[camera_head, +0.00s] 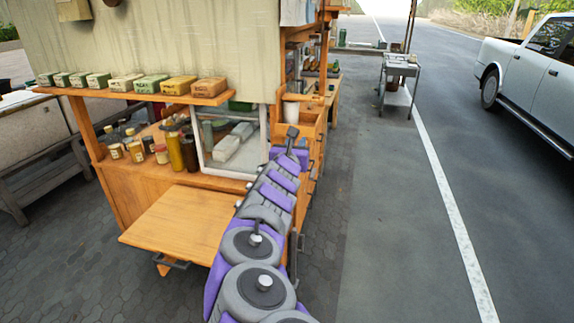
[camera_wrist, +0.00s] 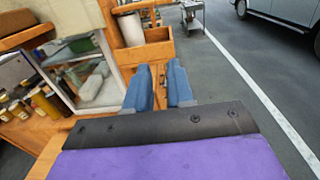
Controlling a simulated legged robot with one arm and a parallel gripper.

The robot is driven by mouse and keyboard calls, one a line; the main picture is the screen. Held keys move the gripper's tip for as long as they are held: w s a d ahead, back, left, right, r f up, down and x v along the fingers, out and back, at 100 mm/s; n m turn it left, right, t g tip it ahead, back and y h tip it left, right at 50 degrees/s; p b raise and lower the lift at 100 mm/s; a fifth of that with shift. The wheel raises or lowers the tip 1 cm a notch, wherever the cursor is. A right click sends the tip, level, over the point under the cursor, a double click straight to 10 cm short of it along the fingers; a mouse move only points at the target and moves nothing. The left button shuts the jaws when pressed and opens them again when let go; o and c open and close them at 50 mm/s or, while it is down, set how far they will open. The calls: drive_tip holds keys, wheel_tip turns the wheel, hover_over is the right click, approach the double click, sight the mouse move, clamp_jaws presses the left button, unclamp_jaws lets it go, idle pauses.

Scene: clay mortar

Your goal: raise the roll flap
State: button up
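I cannot tell for certain which part is the roll flap. A white-framed glass case (camera_head: 198,148) stands on the wooden stall's counter, with pale packages (camera_head: 228,147) behind its pane. It also shows in the wrist view (camera_wrist: 112,52), left of my gripper. A wooden board (camera_head: 180,222) with a dark handle (camera_head: 173,264) juts out level from the stall's front, below the case. My gripper (camera_wrist: 159,76) has its two blue fingers apart, with nothing between them. In the head view my gripper (camera_head: 291,136) is at the case's right side; contact is unclear.
Jars and bottles (camera_head: 176,150) stand left of the case. A shelf (camera_head: 135,94) with several small boxes hangs above. A metal cart (camera_head: 400,70) and parked car (camera_head: 530,75) are farther off; pavement to the right is clear.

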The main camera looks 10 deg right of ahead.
drive_tip(key=v, duration=1)
drive_tip(key=shift+s, duration=0.4)
drive_tip(key=shift+a, duration=0.1)
